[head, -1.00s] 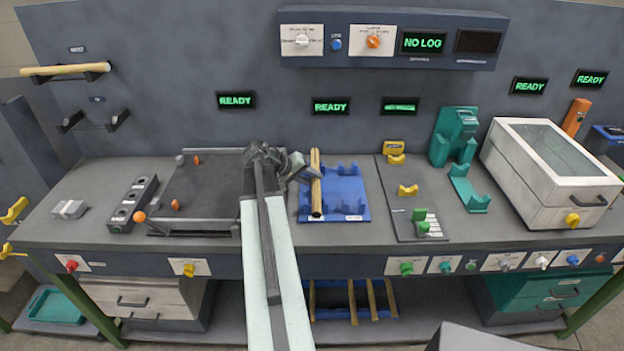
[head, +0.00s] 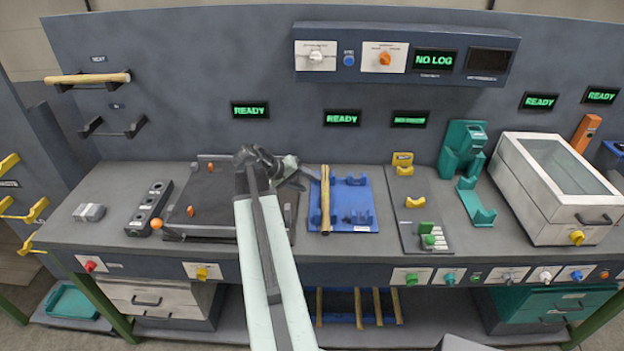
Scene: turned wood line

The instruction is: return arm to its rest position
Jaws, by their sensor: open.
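My arm reaches forward from the bottom middle of the head view over the bench. My gripper (head: 306,176) is at its far end, pointing right, small and partly hidden by the wrist. It is open, close to the left edge of the blue tray. A wooden rod (head: 325,200) lies on the left part of the blue tray (head: 346,217). The gripper's tips are near the rod's upper left side, and I see nothing held between them. I cannot tell how high the gripper is above the tray.
A dark plate (head: 215,192) with orange knobs lies left of my arm. Right of the blue tray stand a grey board with yellow rests (head: 415,202), a teal stand (head: 463,150) and a white lidded box (head: 556,205). Another rod (head: 88,78) rests on a wall bracket.

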